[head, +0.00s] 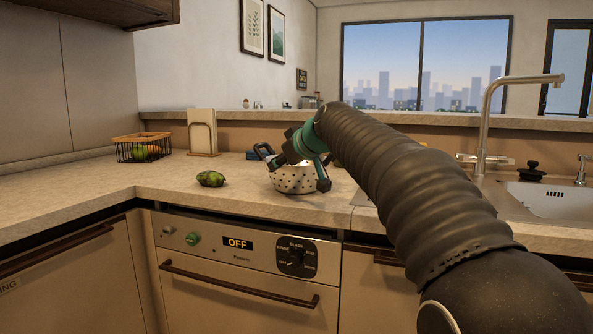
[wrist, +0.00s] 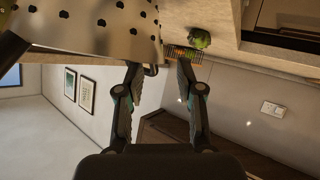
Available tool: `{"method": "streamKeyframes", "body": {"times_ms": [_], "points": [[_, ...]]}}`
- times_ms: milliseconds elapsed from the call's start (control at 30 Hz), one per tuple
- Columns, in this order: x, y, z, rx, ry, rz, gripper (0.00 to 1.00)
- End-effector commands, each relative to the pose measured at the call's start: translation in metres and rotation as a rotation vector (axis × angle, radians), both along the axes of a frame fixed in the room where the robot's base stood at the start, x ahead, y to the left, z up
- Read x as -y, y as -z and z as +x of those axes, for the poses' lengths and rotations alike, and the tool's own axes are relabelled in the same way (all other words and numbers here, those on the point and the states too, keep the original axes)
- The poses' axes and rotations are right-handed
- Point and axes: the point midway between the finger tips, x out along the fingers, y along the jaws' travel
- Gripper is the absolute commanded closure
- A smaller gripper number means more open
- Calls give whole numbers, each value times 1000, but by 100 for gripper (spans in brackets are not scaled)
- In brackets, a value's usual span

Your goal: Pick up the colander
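The colander (head: 296,181) is a pale metal bowl with dark holes, standing upright on the counter in the head view. My gripper (head: 281,160) is just above its rim, and my arm reaches in from the right and hides part of it. In the wrist view, which is turned upside down, the colander (wrist: 85,30) fills the upper left. The fingers of my gripper (wrist: 159,68) are apart, with a clear gap between them. The left finger is close to the rim; I cannot tell whether it touches. Nothing is seen clamped between the fingers.
A green vegetable (head: 211,178) lies left of the colander. A wire basket (head: 144,148) and an upright board (head: 202,133) stand farther back left. The sink (head: 545,203) and tall faucet (head: 488,120) are at right. The counter (head: 100,181) at left is largely clear.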

Motion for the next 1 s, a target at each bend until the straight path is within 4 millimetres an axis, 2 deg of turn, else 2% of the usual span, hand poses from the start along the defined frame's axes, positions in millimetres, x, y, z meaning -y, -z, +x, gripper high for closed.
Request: {"method": "streamKeyframes", "body": {"times_ms": [267,533,867,900,1000], "points": [[-9,8,15,-1,1,0,63],[-26,25,43,-1,1,0,63],[-30,29,49,0,1,1,63],[-30,29,49,0,1,1,66],[-30,29,49,0,1,1,91]]}}
